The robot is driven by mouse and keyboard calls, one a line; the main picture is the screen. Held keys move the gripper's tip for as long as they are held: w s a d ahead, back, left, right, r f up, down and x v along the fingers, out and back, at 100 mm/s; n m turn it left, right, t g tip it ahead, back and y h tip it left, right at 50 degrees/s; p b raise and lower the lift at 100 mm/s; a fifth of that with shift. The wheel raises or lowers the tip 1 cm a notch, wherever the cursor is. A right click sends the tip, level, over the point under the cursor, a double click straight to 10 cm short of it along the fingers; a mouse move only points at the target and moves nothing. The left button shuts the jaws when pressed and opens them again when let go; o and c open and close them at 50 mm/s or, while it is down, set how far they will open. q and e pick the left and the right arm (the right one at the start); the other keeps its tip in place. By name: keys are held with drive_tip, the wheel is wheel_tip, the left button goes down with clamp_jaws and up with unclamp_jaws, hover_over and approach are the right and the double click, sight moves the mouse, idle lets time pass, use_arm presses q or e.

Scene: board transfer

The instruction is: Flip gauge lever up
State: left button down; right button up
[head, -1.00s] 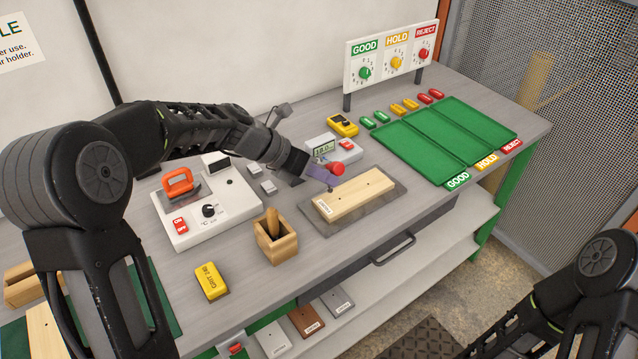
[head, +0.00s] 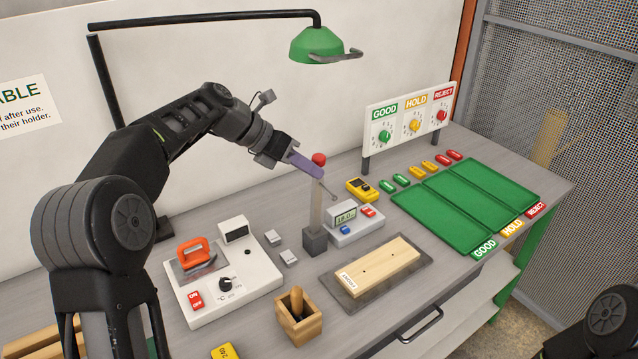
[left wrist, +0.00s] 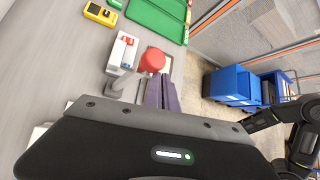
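The gauge lever (head: 317,205) stands about upright on a small dark grey block (head: 315,240), with a red ball knob (head: 319,159) on top. The knob also shows in the left wrist view (left wrist: 152,61). My left gripper (head: 321,175) is up at the knob, its purple fingers beside or touching the lever just below it. The fingers lie together in the left wrist view (left wrist: 163,92), with nothing seen between them. The gauge box with a display (head: 352,228) sits beside the lever block. My right gripper is out of view.
A wooden board (head: 378,268) lies on a grey plate (head: 418,262) in front of the gauge. A wooden holder (head: 309,325) and a white heater unit (head: 255,283) stand left. Green trays (head: 450,222) lie right. A green lamp (head: 318,46) hangs above.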

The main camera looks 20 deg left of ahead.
use_arm(q)
drive_tip(key=shift+n+h, duration=0.3)
drive_tip(key=shift+h, duration=0.3)
drive_tip(key=shift+w+a+r, duration=0.15)
drive_tip(key=shift+w+a, duration=0.6)
drive_tip(key=shift+a, duration=0.1)
drive_tip(key=shift+w+a+r, duration=0.15)
drive_tip(key=shift+w+a, duration=0.6)
drive_tip(key=shift+a, duration=0.05)
drive_tip(key=shift+s+d+r+g, duration=0.1)
drive_tip(key=shift+g, duration=0.2)
